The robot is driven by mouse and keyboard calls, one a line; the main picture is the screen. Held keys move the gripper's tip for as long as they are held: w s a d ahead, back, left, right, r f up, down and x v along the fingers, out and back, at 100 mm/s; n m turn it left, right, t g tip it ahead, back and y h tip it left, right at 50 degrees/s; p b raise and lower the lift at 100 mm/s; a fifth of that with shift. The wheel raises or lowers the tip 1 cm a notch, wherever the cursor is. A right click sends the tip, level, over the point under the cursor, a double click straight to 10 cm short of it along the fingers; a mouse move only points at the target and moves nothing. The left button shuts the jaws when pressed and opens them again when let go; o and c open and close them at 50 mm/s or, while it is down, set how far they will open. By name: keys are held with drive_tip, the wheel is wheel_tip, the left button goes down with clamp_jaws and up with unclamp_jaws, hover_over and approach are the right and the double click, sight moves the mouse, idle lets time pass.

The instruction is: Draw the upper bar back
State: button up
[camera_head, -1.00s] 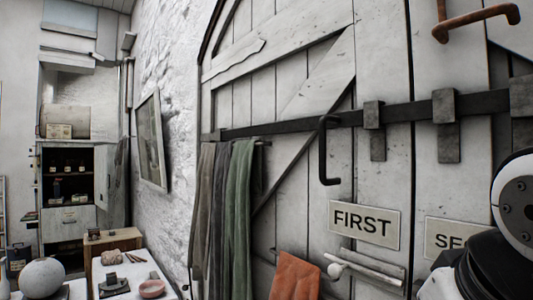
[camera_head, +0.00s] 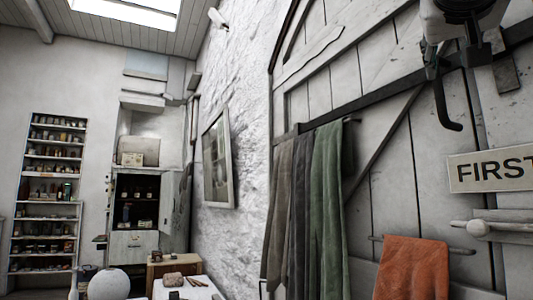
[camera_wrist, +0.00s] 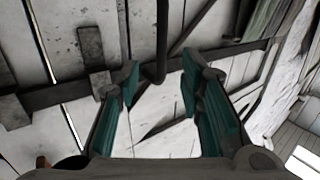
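The upper bar (camera_head: 372,99) is a long dark metal bar running across the grey plank door. A black bent handle (camera_head: 441,105) hangs down from it; it also shows in the wrist view (camera_wrist: 162,40). My gripper (camera_head: 450,58) is at the top right of the head view, at the bar beside the top of the handle. In the wrist view my gripper (camera_wrist: 160,84) has its two teal-lined fingers spread apart. The handle appears in the gap between the fingertips there; I cannot tell how deep it sits or whether it touches.
A "FIRST" sign (camera_head: 493,168) is on the door below the handle. Grey and green cloths (camera_head: 328,190) and an orange cloth (camera_head: 412,268) hang lower left. A pale peg (camera_head: 478,228) sticks out below the sign. A table with a plaster sphere (camera_head: 109,284) stands far left.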

sight(438, 82)
drive_tip(key=shift+h, duration=0.3)
drive_tip(key=x, duration=0.9)
drive_tip(key=r+x, duration=0.1)
drive_tip(key=x, duration=0.3)
drive_tip(key=shift+w+a+p, duration=0.15)
drive_tip(key=shift+w+p, duration=0.15)
drive_tip(key=shift+r, duration=0.1)
clamp_jaws()
